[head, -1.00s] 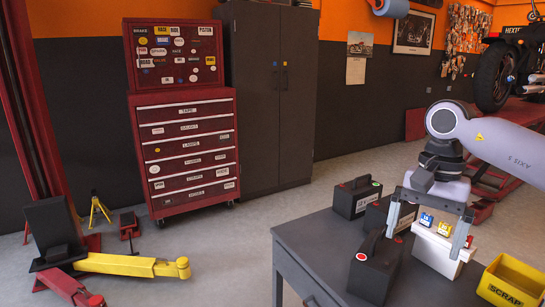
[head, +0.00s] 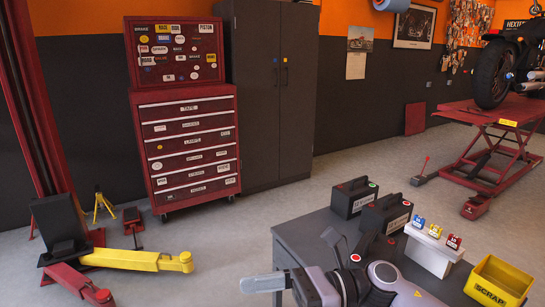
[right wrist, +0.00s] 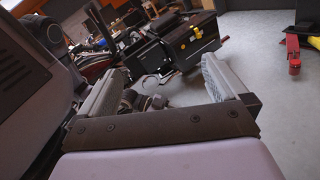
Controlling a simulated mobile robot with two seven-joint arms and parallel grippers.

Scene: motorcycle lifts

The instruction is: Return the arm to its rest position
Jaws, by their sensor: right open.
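My right arm (head: 395,285) shows at the bottom of the head view, low in front of the grey table. Its gripper (head: 286,258) points to the left, beyond the table's left side, with its two grey fingers spread wide and nothing between them. The right wrist view also shows this gripper (right wrist: 162,68) open and empty, with clear space between its fingers. My left gripper is in neither view.
Black batteries (head: 353,198) stand on the grey table (head: 318,222); my arm partly hides one. A white holder (head: 430,254) with blue, yellow and red pieces stands beside a yellow scrap bin (head: 500,280). A yellow-and-red jack (head: 130,260) lies left. Floor between is clear.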

